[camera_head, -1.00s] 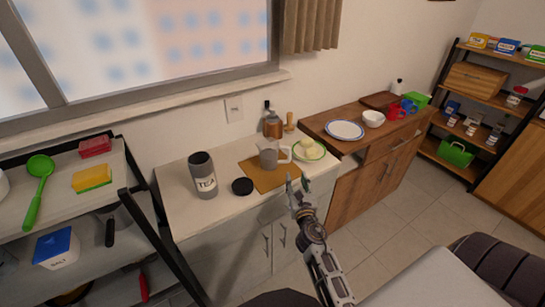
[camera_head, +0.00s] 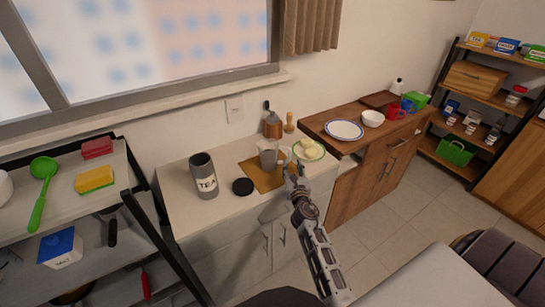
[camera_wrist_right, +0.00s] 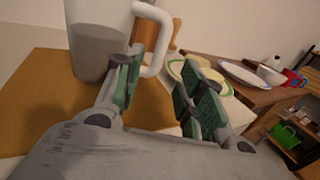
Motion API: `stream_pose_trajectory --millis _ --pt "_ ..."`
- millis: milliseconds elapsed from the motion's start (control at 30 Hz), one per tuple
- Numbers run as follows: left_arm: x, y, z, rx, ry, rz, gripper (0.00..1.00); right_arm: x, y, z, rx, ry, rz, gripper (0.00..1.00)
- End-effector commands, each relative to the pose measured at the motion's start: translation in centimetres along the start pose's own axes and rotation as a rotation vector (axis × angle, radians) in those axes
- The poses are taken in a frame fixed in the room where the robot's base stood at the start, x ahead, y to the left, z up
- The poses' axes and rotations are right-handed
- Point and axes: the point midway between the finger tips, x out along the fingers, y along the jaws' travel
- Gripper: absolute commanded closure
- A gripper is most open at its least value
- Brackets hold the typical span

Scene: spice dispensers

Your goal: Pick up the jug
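The jug (camera_head: 268,158) is a greyish vessel with a white handle, standing upright on a brown board (camera_head: 258,181) on the white counter. In the right wrist view the jug (camera_wrist_right: 95,45) fills the upper left, with its top cut off, and its handle loops to the right. My right gripper (camera_head: 292,172) is at the jug's handle side. In the right wrist view its two green-padded fingers (camera_wrist_right: 168,75) are apart. The left finger overlaps the lower handle; I cannot tell whether they touch. My left gripper is not in view.
A grey TEA canister (camera_head: 203,176) and its black lid (camera_head: 242,187) stand left of the board. A green-rimmed plate (camera_head: 308,150) is close on the right. A copper-coloured container (camera_head: 272,126) stands behind the jug. A wooden cabinet (camera_head: 350,148) is further right.

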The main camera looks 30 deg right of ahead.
Motion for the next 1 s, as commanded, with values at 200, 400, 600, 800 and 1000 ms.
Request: stream_pose_trajectory --millis 200,400,600,800,1000 --pt "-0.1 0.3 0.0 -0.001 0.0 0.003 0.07 0.4 0.0 0.0 0.0 0.0 -0.001 0.61" --pt "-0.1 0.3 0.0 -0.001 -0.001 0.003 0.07 0.4 0.0 0.0 0.0 0.0 -0.001 0.61" --pt "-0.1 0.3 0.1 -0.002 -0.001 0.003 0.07 0.7 0.0 0.0 0.001 0.0 -0.001 0.61" --pt "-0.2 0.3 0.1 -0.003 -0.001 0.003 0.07 1.8 0.2 0.0 0.001 0.0 -0.001 0.61" --pt "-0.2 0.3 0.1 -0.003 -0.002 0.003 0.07 3.3 0.4 -0.1 0.002 0.0 -0.001 0.61"
